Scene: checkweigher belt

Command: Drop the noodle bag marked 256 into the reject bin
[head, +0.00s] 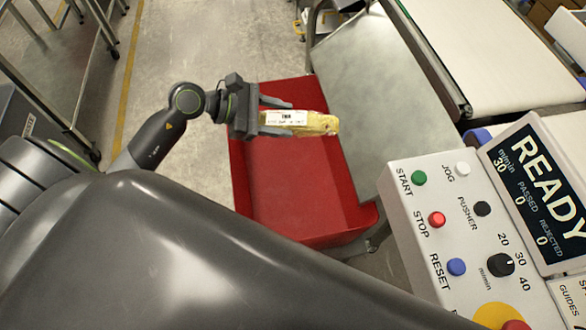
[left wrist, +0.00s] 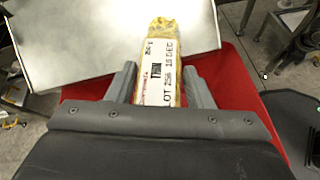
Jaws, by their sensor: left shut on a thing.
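My left gripper (head: 276,116) is shut on a yellow noodle bag (head: 318,123) with a white label. In the left wrist view the noodle bag (left wrist: 160,72) lies lengthwise between the two fingers, and its label reads "LOT 256" with further print. The gripper holds the bag above the red reject bin (head: 290,205), over its upper part in the head view. The bin's floor that shows is bare. The bin also shows behind the fingers in the left wrist view (left wrist: 228,75). My right gripper is not in view.
A grey sloping metal plate (head: 375,85) borders the bin at the right, beside a pale belt (head: 490,50). A control panel (head: 450,225) with buttons and a READY display (head: 540,190) stands at the lower right. A metal frame table (head: 50,70) stands at the upper left.

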